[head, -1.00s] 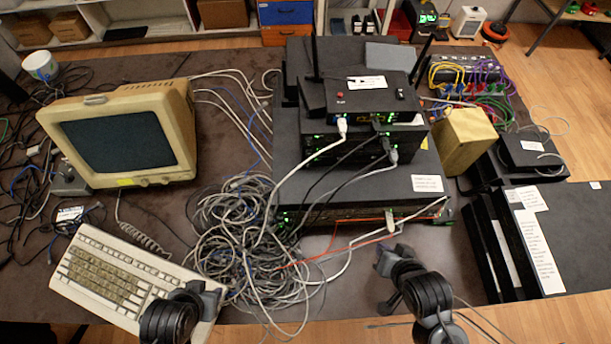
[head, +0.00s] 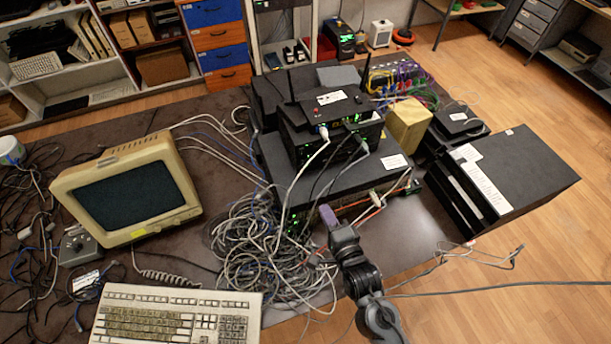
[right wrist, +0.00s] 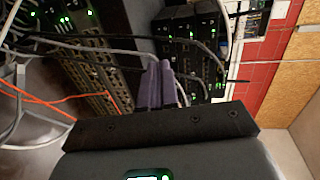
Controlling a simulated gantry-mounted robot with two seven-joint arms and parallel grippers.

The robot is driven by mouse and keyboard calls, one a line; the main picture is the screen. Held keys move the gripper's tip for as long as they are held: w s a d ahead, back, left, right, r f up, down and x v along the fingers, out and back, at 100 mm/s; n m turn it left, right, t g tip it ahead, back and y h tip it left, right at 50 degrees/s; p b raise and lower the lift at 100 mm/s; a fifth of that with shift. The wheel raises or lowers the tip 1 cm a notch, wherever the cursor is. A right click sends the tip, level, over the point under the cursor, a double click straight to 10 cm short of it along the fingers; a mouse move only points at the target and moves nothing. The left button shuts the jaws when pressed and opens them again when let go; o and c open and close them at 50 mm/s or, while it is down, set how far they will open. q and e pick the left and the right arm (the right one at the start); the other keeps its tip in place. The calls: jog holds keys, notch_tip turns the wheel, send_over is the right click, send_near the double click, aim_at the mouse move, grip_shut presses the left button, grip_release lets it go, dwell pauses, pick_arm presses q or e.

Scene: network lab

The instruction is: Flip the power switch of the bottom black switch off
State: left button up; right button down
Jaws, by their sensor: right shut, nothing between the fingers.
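The bottom black switch (head: 370,178) is the wide box under the stack on the desk, with a white label on its top. Cables, one of them orange, run to its front, which has small green lights. Its port rows (right wrist: 80,62) show at the left of the right wrist view. My right gripper (head: 327,217) is shut and empty, its purple fingertips just in front of the switch's front, left of its middle. The fingers (right wrist: 157,85) also show in the right wrist view; I cannot tell whether they touch anything. I cannot make out the power switch clearly. My left gripper is out of view.
A tangle of grey cables (head: 250,240) lies left of my right gripper. Smaller black boxes (head: 335,105) with antennas sit on top of the stack. A beige monitor (head: 130,190) and keyboard (head: 175,315) stand left. Black boxes (head: 510,175) stand right. The desk's front right is fairly clear.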

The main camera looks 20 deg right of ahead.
send_near(303, 171)
jog(key=w, duration=0.2)
jog(key=w+f, duration=0.1)
jog(key=w, duration=0.2)
jog(key=shift+f, duration=0.1)
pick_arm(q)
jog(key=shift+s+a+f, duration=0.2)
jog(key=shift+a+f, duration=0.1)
pick_arm(e)
jog(key=shift+w, duration=0.7)
